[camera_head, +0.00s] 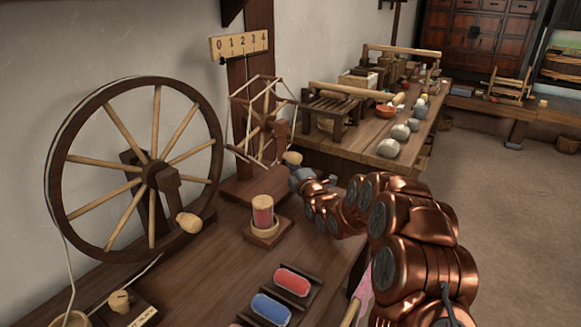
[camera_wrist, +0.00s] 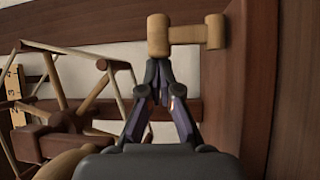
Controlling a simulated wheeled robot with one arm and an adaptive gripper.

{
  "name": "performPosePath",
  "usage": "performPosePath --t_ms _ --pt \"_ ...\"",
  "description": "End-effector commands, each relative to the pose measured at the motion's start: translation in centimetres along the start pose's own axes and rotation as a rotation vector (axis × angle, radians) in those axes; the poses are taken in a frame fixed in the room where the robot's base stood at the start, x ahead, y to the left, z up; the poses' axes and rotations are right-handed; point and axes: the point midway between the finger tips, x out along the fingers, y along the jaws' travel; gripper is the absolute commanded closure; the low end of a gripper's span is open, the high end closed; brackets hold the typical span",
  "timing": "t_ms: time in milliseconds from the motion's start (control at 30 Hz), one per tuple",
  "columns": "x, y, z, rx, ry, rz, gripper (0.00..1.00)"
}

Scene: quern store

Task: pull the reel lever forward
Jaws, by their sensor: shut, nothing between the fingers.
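A pale wooden knob (camera_wrist: 158,36) on a short bar, which looks like the reel lever, shows at the top of the wrist view. It appears in the head view as a pale knob (camera_head: 292,158) beside the reel. My gripper (camera_wrist: 158,68) is shut and empty, its fingertips right at the knob's near end. I cannot tell whether they touch. In the head view my gripper (camera_head: 298,174) is small and partly hidden.
A large spinning wheel (camera_head: 158,172) stands at left. A red spool (camera_head: 263,212) on a block and a dark tray with red and blue rolls (camera_head: 282,296) are on the workbench. A number board (camera_head: 240,43) hangs above the reel. Another table (camera_head: 355,148) lies behind.

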Motion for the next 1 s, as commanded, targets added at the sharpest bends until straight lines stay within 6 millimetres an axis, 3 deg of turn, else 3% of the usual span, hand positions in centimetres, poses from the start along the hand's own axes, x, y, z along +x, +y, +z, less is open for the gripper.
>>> performPosePath --t_ms 333,767,1000 --pt "-1.2 0.0 1.2 -0.003 -0.004 0.003 1.00" --pt "-1.7 -0.1 1.2 0.000 -0.003 0.001 1.00" --pt "-3.5 -0.2 1.1 0.000 -0.002 -0.003 1.00"
